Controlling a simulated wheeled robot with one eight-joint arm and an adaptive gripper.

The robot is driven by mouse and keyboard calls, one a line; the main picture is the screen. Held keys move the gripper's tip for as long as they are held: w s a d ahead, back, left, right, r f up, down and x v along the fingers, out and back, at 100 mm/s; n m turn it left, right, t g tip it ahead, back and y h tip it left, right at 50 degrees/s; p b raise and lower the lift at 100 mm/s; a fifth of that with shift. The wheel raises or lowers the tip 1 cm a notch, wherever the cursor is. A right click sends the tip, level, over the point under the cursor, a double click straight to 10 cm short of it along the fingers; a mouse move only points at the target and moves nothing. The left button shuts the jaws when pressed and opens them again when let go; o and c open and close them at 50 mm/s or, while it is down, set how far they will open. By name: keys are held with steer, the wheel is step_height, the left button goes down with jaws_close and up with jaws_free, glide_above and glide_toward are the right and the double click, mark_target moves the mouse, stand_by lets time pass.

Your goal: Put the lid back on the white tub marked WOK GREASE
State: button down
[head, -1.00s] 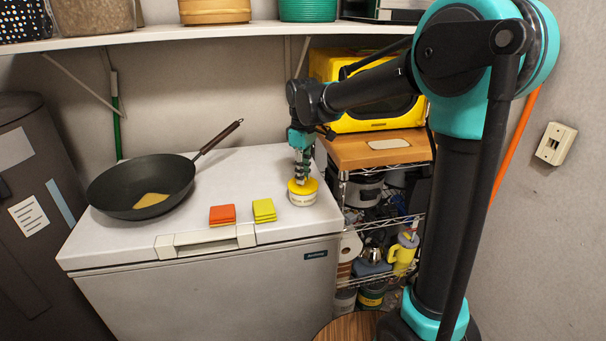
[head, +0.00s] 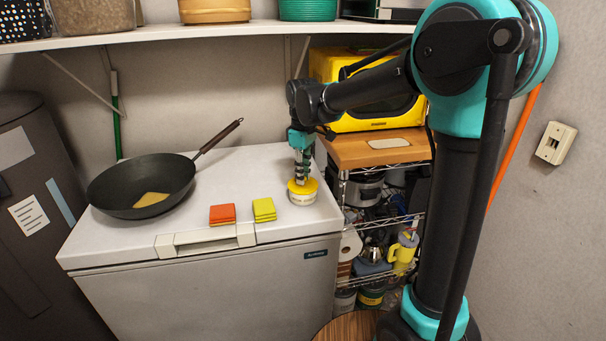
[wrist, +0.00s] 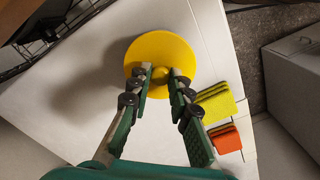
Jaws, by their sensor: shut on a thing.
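The white tub (head: 303,197) stands upright near the right end of the white chest top; its marking is too small to read. The yellow lid (head: 297,186) sits at the top of the tub, and I cannot tell whether it is fully seated. In the wrist view the round yellow lid (wrist: 174,46) hides the tub beneath it. My gripper (head: 301,176) points down over the lid. In the wrist view my gripper (wrist: 160,76) is shut on the lid's small central knob (wrist: 161,74).
A wok (head: 120,191) with a tan piece inside stands at the left of the chest top (head: 255,170). Orange sponges (head: 222,214) and yellow sponges (head: 264,210) lie left of the tub. A wire shelf rack (head: 385,215) stands to the right.

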stand_by(0.3)
steer(key=c, duration=1.3)
jaws_free()
steer(key=shift+o, duration=0.4)
steer(key=o, duration=0.4)
steer(key=shift+r, duration=0.1)
steer(key=shift+r, duration=3.4)
steer(key=shift+c, duration=0.3)
